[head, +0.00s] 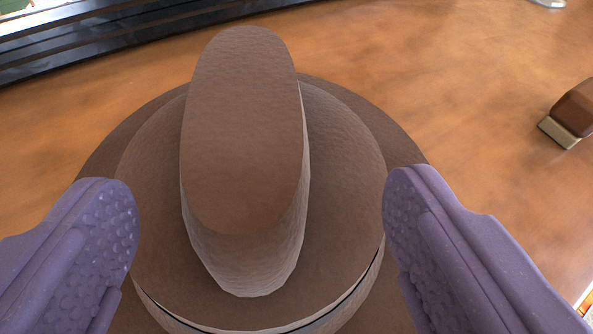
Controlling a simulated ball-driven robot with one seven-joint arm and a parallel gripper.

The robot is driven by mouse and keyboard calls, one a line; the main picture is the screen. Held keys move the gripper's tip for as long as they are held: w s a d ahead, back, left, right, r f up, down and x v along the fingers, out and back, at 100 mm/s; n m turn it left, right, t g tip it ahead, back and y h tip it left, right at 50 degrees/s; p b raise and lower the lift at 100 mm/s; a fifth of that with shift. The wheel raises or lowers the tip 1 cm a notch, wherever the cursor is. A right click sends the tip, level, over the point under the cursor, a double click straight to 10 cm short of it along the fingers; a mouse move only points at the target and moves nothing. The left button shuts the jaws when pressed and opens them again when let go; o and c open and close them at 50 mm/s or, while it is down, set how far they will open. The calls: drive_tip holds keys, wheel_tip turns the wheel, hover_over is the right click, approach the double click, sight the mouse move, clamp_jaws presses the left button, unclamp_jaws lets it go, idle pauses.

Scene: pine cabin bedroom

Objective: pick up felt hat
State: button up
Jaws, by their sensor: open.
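A brown felt hat (240,140) lies on the wooden surface in the middle of the head view. Its tall narrow crown top stands up toward the camera, with a rounder body and a wide brim around it. A dark band line shows near its lower front edge. My gripper (260,215) is open, with one purple finger on the left and one on the right of the hat. The fingers overlap the brim in the picture; I cannot tell whether they touch it. The lower part of the hat is cut off by the picture's edge.
The orange-brown wooden surface (440,80) is clear to the right of the hat. A brush-like brown and tan item (572,115) lies at the right edge. A dark slatted frame (110,35) runs along the back left. A bit of a clear glass item (548,3) shows at the top right.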

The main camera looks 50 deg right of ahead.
sight(243, 177)
drive_tip(key=b+x, duration=0.1)
drive_tip(key=x, duration=0.3)
drive_tip(key=shift+w+a+f+b, duration=0.15)
drive_tip(key=shift+w+f+b, duration=0.15)
drive_tip(key=shift+w+b, duration=0.1)
drive_tip(key=shift+s+r, duration=0.1)
drive_tip(key=c, duration=1.5)
drive_tip(key=shift+c, duration=0.2)
